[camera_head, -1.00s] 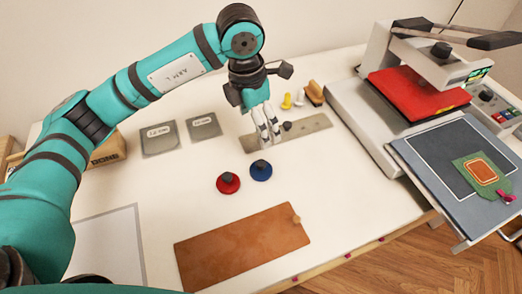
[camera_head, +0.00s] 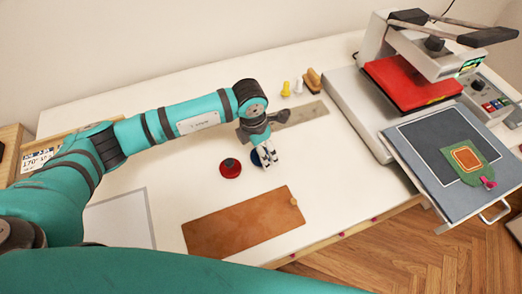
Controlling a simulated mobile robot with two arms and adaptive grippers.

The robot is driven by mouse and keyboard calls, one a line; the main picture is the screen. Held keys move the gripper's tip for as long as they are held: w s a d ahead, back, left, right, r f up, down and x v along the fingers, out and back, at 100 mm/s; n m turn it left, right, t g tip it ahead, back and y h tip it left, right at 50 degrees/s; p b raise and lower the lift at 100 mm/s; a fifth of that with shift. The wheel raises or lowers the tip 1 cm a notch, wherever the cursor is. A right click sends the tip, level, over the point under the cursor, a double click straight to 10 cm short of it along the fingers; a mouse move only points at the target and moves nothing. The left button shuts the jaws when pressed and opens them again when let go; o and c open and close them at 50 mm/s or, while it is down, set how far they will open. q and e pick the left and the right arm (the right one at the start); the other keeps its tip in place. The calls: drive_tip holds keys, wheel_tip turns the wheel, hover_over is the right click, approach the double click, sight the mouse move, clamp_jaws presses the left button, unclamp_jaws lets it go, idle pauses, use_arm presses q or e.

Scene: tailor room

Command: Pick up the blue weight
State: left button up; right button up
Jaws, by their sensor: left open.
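The blue weight (camera_head: 256,159) stands on the white table in the middle of the head view, mostly covered by my left gripper. My left gripper (camera_head: 267,160) points down at it with its fingers open, at or just above the weight. I cannot tell whether the fingers touch it. A red weight (camera_head: 230,168) with a dark knob stands close to its left. My right gripper is not in view.
A brown leather piece (camera_head: 243,222) lies in front of the weights. A metal ruler (camera_head: 303,113) lies behind, with yellow and white pieces and a wooden brush (camera_head: 313,78) beyond it. A heat press (camera_head: 408,82) stands at right. A pale framed sheet (camera_head: 122,220) lies at left.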

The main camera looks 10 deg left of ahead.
use_arm(q)
drive_tip(key=shift+w+d+f, duration=0.1)
drive_tip(key=shift+f, duration=0.95)
drive_tip(key=shift+r, duration=0.1)
drive_tip(key=c, duration=1.7)
